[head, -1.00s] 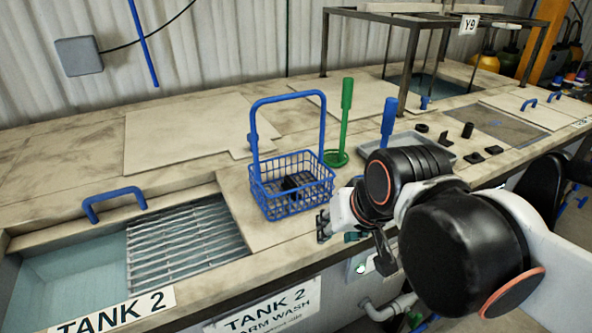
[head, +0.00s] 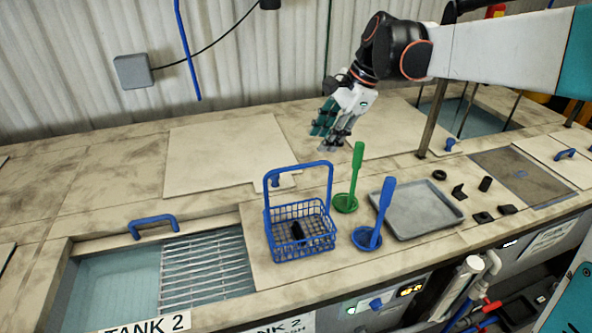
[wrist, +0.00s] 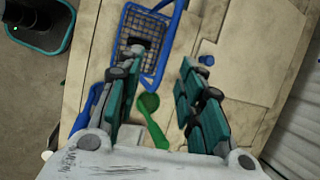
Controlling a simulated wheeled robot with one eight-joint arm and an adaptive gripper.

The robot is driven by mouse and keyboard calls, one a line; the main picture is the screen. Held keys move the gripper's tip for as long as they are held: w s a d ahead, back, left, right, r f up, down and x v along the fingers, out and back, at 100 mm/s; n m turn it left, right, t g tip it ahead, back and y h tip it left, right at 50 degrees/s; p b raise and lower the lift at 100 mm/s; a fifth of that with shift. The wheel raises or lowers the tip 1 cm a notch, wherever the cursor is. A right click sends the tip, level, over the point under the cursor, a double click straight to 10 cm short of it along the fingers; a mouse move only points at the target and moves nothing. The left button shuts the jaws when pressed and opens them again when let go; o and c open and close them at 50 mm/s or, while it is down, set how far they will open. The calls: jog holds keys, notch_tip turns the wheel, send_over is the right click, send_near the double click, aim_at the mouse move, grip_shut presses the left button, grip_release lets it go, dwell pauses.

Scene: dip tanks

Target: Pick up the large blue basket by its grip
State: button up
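The large blue basket (head: 287,247) stands upright on the bench top, right of the open tank, with a dark part inside. Its tall hooped handle with the grip (head: 298,166) rises above it. In the wrist view the basket (wrist: 131,27) shows from above near the top, with its handle hoop to the right. My gripper (head: 328,128) is raised above the bench, behind and to the right of the basket, pointing down. Its teal-padded fingers are spread apart with nothing between them in the wrist view (wrist: 155,95). It does not touch the basket.
A green dipper (head: 354,178) and a blue dipper (head: 381,215) stand right of the basket, near a grey tray (head: 418,209) and several small black parts. Tank 2 (head: 110,285) is open at left, with a metal grating (head: 205,271). A frame post (head: 432,120) stands at right.

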aim_at(301, 165)
jog(key=shift+m, duration=0.4)
jog(key=x, duration=0.4)
jog(key=p+x, duration=0.1)
jog(key=x, duration=0.3)
jog(key=w+a+p+x, duration=0.1)
jog(key=x, duration=0.3)
jog(key=shift+w+a, duration=0.1)
jog(key=shift+w, duration=0.05)
jog(key=shift+f, duration=0.15)
jog(key=shift+f, duration=0.25)
jog(key=shift+c, duration=0.6)
grip_shut()
